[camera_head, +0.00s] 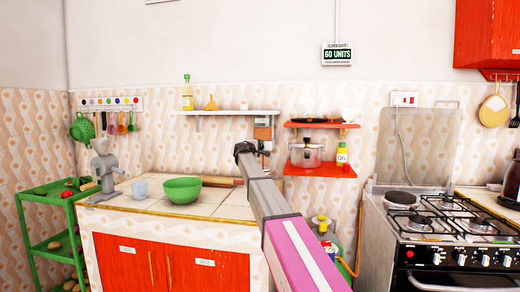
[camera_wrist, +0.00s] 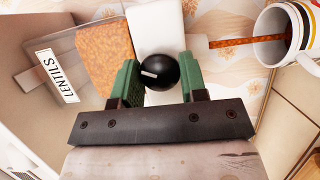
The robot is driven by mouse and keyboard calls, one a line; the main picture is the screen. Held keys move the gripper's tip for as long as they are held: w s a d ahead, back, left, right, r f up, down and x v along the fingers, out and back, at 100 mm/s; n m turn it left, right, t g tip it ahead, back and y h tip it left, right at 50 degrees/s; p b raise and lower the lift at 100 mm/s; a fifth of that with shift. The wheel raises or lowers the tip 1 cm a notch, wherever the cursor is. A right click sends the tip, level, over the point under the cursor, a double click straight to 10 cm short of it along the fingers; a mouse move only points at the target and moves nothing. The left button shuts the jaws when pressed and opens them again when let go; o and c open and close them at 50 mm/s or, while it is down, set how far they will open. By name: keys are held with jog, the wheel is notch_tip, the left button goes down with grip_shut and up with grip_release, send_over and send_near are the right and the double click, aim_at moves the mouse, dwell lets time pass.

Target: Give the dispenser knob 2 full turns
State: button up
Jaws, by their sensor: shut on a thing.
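The dispenser (camera_wrist: 153,28) is white, with a clear hopper of orange-brown lentils (camera_wrist: 104,55) and a LENTILS label (camera_wrist: 57,76). It also shows small on the back wall in the head view (camera_head: 263,132). Its round black knob (camera_wrist: 159,72) carries a short white mark. My gripper (camera_wrist: 160,75) is shut on the knob, with one green finger on each side. In the head view my gripper (camera_head: 244,149) is at the dispenser and the knob is hidden. A brown stream (camera_wrist: 230,42) runs from the white spout towards a striped mug (camera_wrist: 284,34).
A green bowl (camera_head: 182,190), glass cups (camera_head: 141,188) and a grey grinder (camera_head: 104,172) stand on the tiled counter (camera_head: 225,212). A white shelf (camera_head: 226,112) is above. Red shelves (camera_head: 318,170) with a pressure cooker (camera_head: 306,154) are close on the right, then the stove (camera_head: 440,225).

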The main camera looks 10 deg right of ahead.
jog(key=m+y, duration=0.2)
jog(key=m, duration=0.3)
jog(key=m+g+y, duration=0.1)
jog(key=m+y, duration=0.2)
jog(key=m, duration=0.1)
jog(key=shift+s+d+r+m, duration=0.1)
jog(key=shift+m, duration=0.3)
dwell(0.4)
jog(key=o, duration=0.9)
jog(key=shift+r, duration=0.1)
jog(key=v, duration=1)
jog(key=shift+s+r, duration=0.2)
jog(key=shift+s, duration=0.1)
